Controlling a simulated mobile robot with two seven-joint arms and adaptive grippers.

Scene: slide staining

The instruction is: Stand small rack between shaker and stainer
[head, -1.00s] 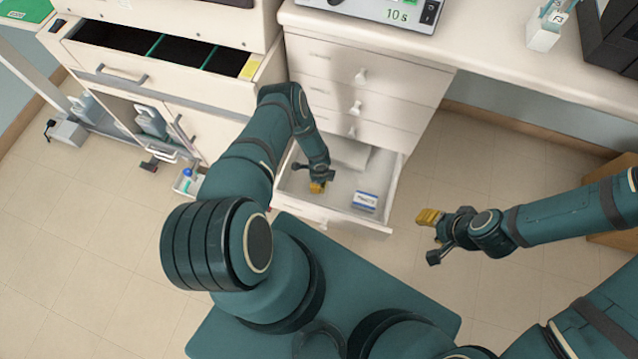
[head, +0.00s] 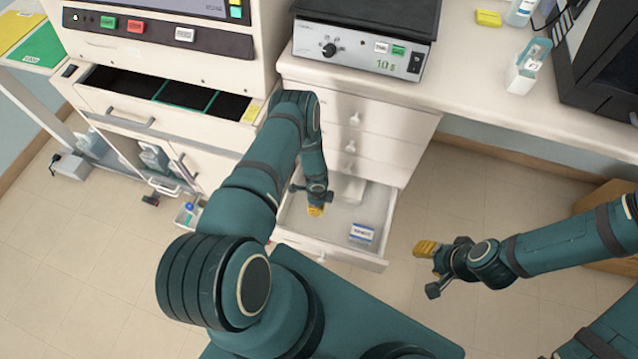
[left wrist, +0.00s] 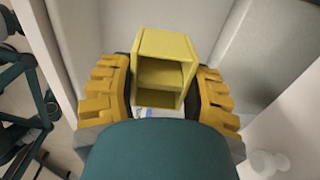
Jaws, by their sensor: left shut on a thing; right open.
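A small yellow rack (left wrist: 166,46), open-fronted with a shelf across it, sits between the yellow fingers of my left gripper (left wrist: 160,92) in the left wrist view. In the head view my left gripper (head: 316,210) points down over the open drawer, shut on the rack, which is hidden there. The shaker (head: 368,50), with a dark top and a knob, stands on the counter at top centre. The stainer (head: 160,28), a large pale machine with coloured buttons, stands at upper left. My right gripper (head: 428,268) is open and empty at the right, over the floor.
The open drawer (head: 335,254) holds a blue-and-white box (head: 361,233). A second drawer (head: 165,118) with dark compartments is open below the stainer. On the counter are a white holder (head: 528,68), a yellow block (head: 488,18) and a black monitor (head: 600,60). Counter right of the shaker is partly clear.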

